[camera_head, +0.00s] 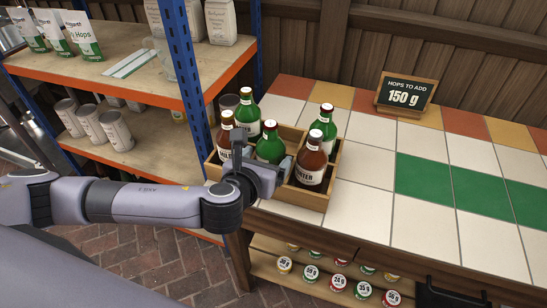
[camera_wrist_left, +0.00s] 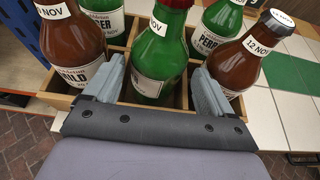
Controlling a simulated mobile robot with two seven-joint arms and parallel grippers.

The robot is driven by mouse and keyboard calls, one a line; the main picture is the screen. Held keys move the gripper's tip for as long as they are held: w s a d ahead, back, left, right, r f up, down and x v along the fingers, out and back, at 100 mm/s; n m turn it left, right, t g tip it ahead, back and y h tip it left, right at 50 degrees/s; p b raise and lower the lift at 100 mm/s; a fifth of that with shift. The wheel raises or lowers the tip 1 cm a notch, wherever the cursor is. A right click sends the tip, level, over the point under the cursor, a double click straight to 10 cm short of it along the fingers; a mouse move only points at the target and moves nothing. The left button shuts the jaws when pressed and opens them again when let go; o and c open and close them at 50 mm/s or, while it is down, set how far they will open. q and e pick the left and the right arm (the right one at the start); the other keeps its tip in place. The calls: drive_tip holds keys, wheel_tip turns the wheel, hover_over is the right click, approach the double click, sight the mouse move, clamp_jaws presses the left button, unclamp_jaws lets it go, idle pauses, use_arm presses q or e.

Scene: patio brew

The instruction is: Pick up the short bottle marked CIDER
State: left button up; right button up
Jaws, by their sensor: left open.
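Several bottles stand upright in a wooden crate (camera_head: 304,197). A green bottle (camera_head: 270,148) stands in the front middle; in the left wrist view this green bottle (camera_wrist_left: 158,50) has a red cap and a label too hidden to read. Behind it, a green bottle (camera_wrist_left: 104,20) has a partly hidden label that seems to end in "DER". Another green bottle (camera_wrist_left: 218,22) reads "PERRY". My left gripper (camera_head: 262,158) is open, its fingers on either side of the front middle bottle; contact is unclear. My right gripper is out of view.
Brown bottles (camera_head: 311,165) (camera_head: 226,140) stand on both sides of the front middle one. A shelf with blue posts (camera_head: 182,70) rises close behind my left arm. A chalkboard sign (camera_head: 405,95) stands at the back. The tiled counter (camera_head: 370,215) is clear to the right.

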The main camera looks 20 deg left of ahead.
use_arm(q)
drive_tip(key=shift+x, duration=3.15)
drive_tip(key=shift+a+r, duration=0.1)
drive_tip(key=shift+r, duration=0.05)
drive_tip(key=c, duration=0.9)
drive_tip(key=shift+w+r, duration=0.1)
drive_tip(key=shift+c, duration=1.4)
